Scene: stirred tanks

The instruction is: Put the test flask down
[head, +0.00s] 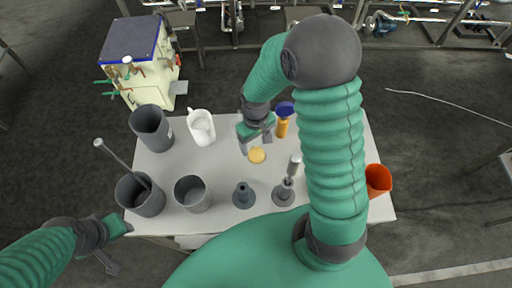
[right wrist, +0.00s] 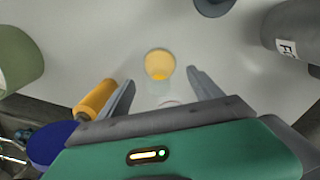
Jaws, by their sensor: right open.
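The test flask, a small glass flask with yellow liquid (head: 257,155), stands on the pale table near its middle. In the right wrist view the flask (right wrist: 160,65) shows its yellow body, with a faint clear rim nearer the gripper. My right gripper (head: 254,141) is over the table beside the flask. In the right wrist view its two fingers (right wrist: 163,92) are spread apart, with the flask in the gap between them; neither finger appears to touch it. My left gripper (head: 113,245) is at the table's front left, its jaws unclear.
An orange tool with a blue top (head: 282,127) is close to the right gripper. A cream machine (head: 140,60) stands behind left.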

